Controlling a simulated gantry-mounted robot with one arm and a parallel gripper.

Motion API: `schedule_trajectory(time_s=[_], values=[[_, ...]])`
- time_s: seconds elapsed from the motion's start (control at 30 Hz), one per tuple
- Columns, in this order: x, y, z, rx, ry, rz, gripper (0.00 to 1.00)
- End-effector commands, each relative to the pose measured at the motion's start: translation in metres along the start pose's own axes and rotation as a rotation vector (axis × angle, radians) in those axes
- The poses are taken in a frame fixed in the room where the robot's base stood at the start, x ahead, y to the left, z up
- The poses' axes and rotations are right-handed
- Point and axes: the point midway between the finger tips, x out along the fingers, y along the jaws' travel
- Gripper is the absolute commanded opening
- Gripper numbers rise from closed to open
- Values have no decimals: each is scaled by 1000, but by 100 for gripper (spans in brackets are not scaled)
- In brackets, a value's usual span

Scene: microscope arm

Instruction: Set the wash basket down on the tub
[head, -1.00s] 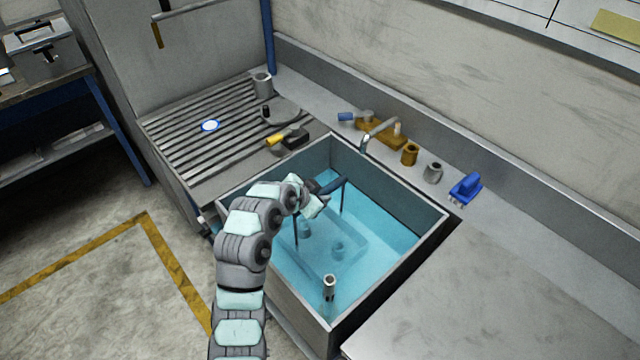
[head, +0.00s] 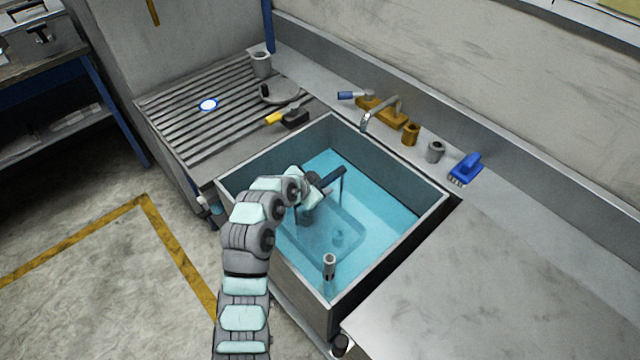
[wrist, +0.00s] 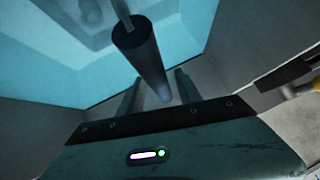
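The tub (head: 412,222) is a grey metal sink filled with clear blue water. My gripper (head: 316,190) is over the tub, near its left side. It is shut on the dark bar handle of the wash basket (head: 333,177). Thin uprights run from the handle down toward the water. The basket's lower part is hard to make out; a blurred rectangular outline shows under the water. I cannot tell whether the basket touches the tub floor. In the wrist view the dark round handle (wrist: 140,57) lies between my fingers.
A standing pipe (head: 329,264) rises near the tub's front corner. A tap (head: 381,111) reaches over the back edge. A ribbed drainboard (head: 180,125) is left; the right counter (head: 500,290) is clear.

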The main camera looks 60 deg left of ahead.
Motion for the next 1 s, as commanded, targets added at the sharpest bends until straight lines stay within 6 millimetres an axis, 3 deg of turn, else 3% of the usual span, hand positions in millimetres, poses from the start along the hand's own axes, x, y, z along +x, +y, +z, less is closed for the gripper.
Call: schedule_trajectory(time_s=[0.27, 0.43, 0.8, 1.0], values=[[0, 0, 0, -1, -1, 1, 45], [-12, -1, 0, -1, -1, 1, 45], [-85, -1, 0, 0, 0, -2, 45], [-112, -1, 0, -1, 0, 0, 45]])
